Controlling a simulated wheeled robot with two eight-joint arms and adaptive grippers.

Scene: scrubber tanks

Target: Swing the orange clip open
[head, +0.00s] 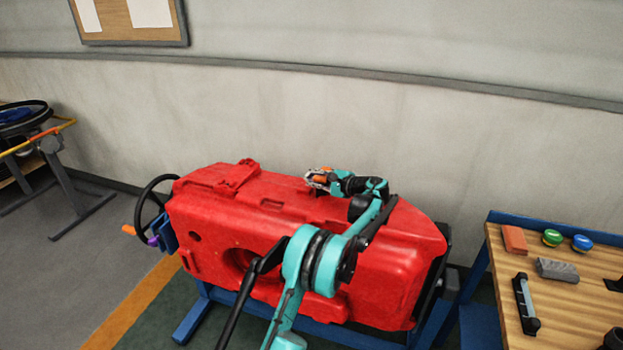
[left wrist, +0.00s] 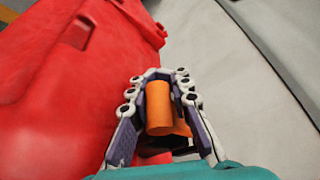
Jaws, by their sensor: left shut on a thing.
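The orange clip (left wrist: 159,108) is between the fingers of my left gripper (left wrist: 158,84) in the left wrist view. The gripper is shut on it, and its lower part is partly hidden by the fingers. In the head view the left gripper (head: 318,179) is at the top back edge of the red tank (head: 215,215), with a bit of the orange clip (head: 324,174) showing at its fingers. The tank also fills the left of the left wrist view (left wrist: 60,70). How far the clip is swung I cannot tell. My right gripper is not in view.
The tank rests on a blue stand (head: 190,320). A black steering wheel (head: 148,207) is at its left end. A wooden workbench (head: 500,270) with several small items stands at the right. The grey wall (head: 430,150) is behind the tank.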

